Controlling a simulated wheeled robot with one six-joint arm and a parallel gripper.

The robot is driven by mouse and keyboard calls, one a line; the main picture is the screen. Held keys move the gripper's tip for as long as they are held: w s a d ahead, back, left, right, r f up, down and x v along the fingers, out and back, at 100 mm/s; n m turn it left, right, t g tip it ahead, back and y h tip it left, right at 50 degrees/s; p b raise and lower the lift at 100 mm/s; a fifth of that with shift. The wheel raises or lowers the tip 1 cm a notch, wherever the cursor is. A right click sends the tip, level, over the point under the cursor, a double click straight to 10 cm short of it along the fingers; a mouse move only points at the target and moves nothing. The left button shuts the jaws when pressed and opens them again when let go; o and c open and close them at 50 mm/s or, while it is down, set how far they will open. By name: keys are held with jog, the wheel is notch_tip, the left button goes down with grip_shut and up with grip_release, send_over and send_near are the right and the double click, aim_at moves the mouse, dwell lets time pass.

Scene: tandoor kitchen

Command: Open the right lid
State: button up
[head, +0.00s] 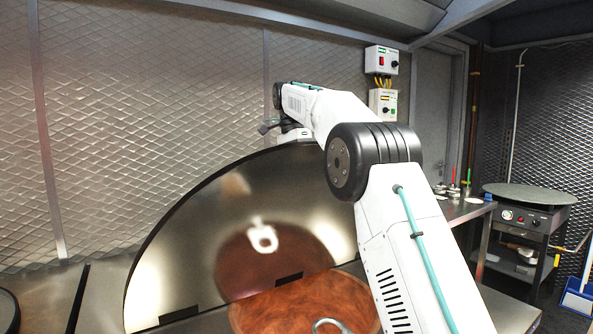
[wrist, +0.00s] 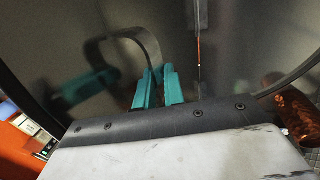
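In the head view, a large half-round metal lid (head: 185,235) stands raised, close to upright, on its straight lower edge. Its shiny inner face is toward me and mirrors what lies below. My arm reaches over to its far side, so my gripper is hidden there in the head view. In the wrist view, my gripper (wrist: 160,88) has its teal fingers close together with a narrow gap, at the lid's dark face (wrist: 225,60). A curved strap handle (wrist: 125,38) arches there and its right end meets the fingertips. I cannot tell whether the fingers clasp it.
A brown round cover (head: 270,312) with a metal loop (head: 330,325) lies below the lid. A quilted metal wall (head: 150,100) stands close behind. Control boxes (head: 382,60) hang on that wall. A round griddle (head: 530,198) on a stand is at the right.

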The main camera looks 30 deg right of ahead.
jog(key=o, duration=0.4)
jog(key=shift+w+f, duration=0.2)
jog(key=shift+f, duration=0.2)
jog(key=shift+o, duration=0.2)
jog(key=shift+r, duration=0.15)
jog(key=shift+s+r, duration=0.1)
